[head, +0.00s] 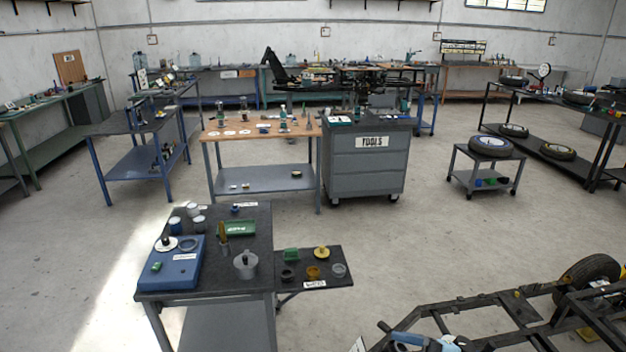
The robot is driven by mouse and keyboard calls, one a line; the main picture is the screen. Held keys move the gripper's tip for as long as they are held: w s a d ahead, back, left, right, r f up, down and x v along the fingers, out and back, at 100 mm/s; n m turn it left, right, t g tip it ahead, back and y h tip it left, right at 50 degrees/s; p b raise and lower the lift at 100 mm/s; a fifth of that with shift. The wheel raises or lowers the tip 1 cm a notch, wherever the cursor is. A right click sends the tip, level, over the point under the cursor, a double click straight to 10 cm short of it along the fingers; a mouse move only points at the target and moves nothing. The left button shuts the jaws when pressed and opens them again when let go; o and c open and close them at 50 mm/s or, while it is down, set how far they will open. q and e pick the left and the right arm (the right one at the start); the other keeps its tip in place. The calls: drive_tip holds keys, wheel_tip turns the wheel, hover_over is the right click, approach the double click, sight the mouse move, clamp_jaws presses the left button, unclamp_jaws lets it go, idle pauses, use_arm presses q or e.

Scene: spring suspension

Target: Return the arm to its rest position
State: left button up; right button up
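Neither of my grippers shows in the head view, and I cannot make out either arm. Whether they hold anything cannot be seen. A blue and white object (410,340) is cut off by the bottom edge, beside a dark metal vehicle frame (520,310); I cannot tell what it is.
A near dark-topped bench (262,270) carries a blue box (172,270), a silver pot (245,262) and a green tray (236,228). A side shelf (330,256) holds several small parts. A grey tool cabinet (365,172) and wheeled cart (486,167) stand beyond open floor.

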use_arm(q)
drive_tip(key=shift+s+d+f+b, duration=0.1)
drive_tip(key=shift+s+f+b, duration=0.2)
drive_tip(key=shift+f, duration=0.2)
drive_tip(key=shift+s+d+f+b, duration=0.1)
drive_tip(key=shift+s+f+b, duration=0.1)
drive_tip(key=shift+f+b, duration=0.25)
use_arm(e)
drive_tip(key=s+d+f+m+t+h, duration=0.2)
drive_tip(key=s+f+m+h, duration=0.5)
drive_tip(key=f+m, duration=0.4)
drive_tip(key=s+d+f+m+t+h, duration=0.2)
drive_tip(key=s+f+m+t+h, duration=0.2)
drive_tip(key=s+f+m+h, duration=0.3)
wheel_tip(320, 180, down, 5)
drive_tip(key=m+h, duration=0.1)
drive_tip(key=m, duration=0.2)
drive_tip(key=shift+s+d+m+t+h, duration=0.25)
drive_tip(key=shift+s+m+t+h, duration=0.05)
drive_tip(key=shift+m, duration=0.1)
